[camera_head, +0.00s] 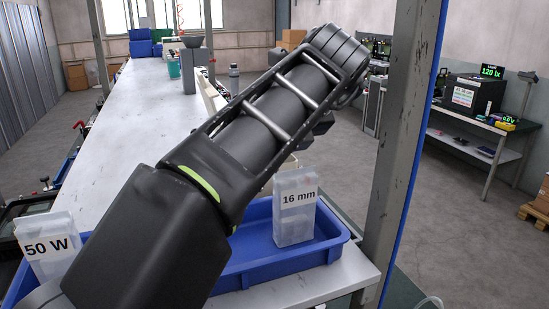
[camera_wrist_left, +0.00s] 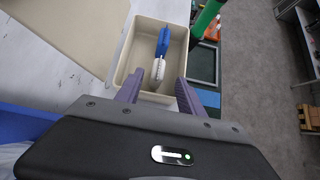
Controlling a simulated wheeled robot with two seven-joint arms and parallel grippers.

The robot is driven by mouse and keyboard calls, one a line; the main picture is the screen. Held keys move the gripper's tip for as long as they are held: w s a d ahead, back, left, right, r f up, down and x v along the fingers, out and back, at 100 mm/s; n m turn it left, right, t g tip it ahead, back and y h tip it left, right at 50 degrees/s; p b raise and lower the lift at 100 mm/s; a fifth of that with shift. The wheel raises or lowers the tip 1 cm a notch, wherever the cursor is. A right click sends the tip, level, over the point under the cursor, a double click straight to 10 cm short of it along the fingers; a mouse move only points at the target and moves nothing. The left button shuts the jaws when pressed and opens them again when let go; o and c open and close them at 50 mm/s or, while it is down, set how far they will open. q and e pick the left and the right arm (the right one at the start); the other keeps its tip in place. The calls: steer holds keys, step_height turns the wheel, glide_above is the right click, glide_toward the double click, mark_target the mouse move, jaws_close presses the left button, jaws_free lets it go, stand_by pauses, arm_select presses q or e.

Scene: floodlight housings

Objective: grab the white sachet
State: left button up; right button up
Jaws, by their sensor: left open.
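In the left wrist view, a small white item with a dotted surface (camera_wrist_left: 158,69), which looks like the white sachet, lies in a cream bin (camera_wrist_left: 119,58). A blue item (camera_wrist_left: 163,40) lies against its far end in the same bin. My left gripper (camera_wrist_left: 160,78) is open, its two purple fingers apart and pointing toward the bin. The white item shows between and just beyond the fingertips, and nothing is held. In the head view my left arm crosses the middle and hides the bin's contents. My right gripper is in neither view.
In the head view, a blue tray (camera_head: 262,275) holds clear boxes marked 16 mm (camera_head: 294,225) and 50 W (camera_head: 50,252). A grey post (camera_head: 397,150) stands to the right of my arm. A green cylinder (camera_wrist_left: 207,16) stands beside the bin in the wrist view.

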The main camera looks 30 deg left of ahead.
arm_select(q)
steer(key=shift+w, duration=0.15)
steer(key=shift+s+r, duration=0.1)
steer(key=shift+s, duration=0.15)
steer(key=shift+x, duration=1.4)
steer(key=shift+x, duration=1.4)
steer(key=shift+a+f, duration=0.25)
steer(key=shift+f, duration=0.1)
steer(key=shift+w+a+f, duration=0.35)
steer(key=shift+f, duration=0.2)
